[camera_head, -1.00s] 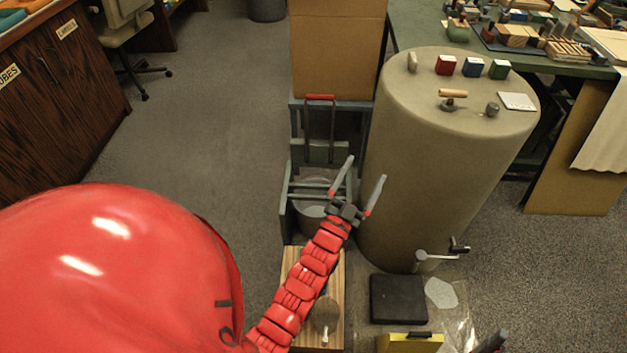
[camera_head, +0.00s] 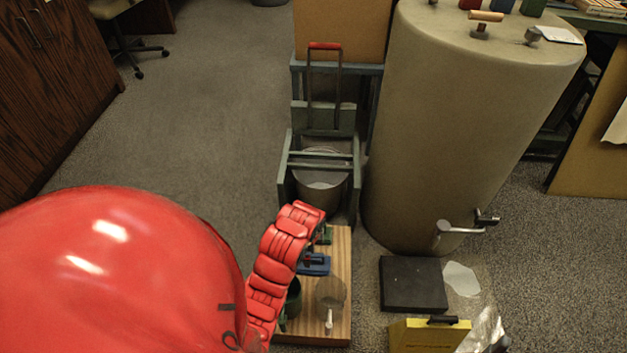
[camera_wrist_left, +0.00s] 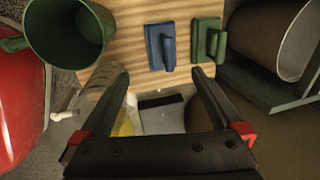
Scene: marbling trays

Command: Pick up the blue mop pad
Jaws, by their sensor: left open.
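The blue mop pad (camera_head: 313,264), a flat block with a raised handle, lies on a light wooden board (camera_head: 340,250) on the floor. In the left wrist view the blue mop pad (camera_wrist_left: 160,46) is just beyond the fingertips, close to midway between them. My left gripper (camera_wrist_left: 160,74) is open and empty, its two dark fingers spread. In the head view the gripper itself is hidden behind my red arm, which hangs over the board's left side. A similar green pad (camera_wrist_left: 208,40) lies to the right of the blue one. My right gripper does not show.
A green mug (camera_wrist_left: 72,35) and a clear glass jar (camera_head: 331,292) stand on the board. A grey bucket (camera_head: 322,185) in a green frame stands behind it. A large beige cylinder (camera_head: 450,130), a black block (camera_head: 413,284) and a yellow box (camera_head: 428,336) are to the right.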

